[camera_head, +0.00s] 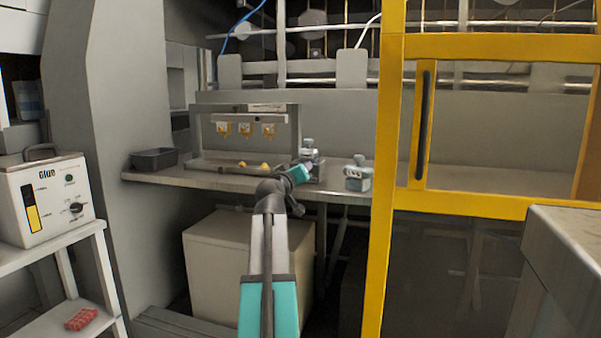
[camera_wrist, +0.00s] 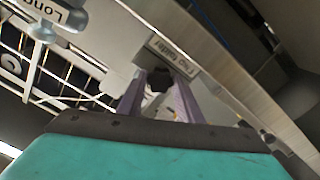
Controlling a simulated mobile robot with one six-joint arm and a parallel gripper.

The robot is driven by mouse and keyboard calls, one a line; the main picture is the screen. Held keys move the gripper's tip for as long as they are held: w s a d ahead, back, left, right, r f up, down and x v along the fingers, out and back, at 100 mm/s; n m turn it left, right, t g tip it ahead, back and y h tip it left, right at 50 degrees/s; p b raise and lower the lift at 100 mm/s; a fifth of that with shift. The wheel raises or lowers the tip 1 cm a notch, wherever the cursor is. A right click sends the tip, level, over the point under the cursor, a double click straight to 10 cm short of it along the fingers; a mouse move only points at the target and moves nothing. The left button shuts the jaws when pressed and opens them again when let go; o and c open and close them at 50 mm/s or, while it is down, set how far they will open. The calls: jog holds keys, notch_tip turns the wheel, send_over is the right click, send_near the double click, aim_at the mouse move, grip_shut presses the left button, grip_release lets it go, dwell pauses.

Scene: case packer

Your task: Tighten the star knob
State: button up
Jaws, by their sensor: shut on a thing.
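The star knob (camera_wrist: 160,79) is small and black and shows between my fingertips in the wrist view. It sits beside a grey block with a label (camera_wrist: 173,54) that is tilted and hard to read. My gripper (camera_wrist: 159,88) is shut on the knob, one finger on each side. The fingers hide part of the knob. In the head view my gripper (camera_head: 304,170) reaches the small grey device (camera_head: 311,155) at the right end of the bench fixture. The knob itself cannot be made out there.
A second small grey device (camera_head: 357,176) stands on the bench (camera_head: 335,193) to the right. A yellow frame (camera_head: 383,200) rises right of it. The fixture (camera_head: 197,125) with several orange-tipped nozzles and a dark tray (camera_head: 154,158) are to the left.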

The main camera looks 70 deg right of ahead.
jog(key=o, duration=1)
jog(key=shift+o, duration=0.2)
jog(key=shift+a, duration=0.2)
jog(key=a+p, duration=0.3)
jog(key=a, duration=1)
jog(key=shift+s+a, duration=0.2)
jog(key=shift+s, duration=0.15)
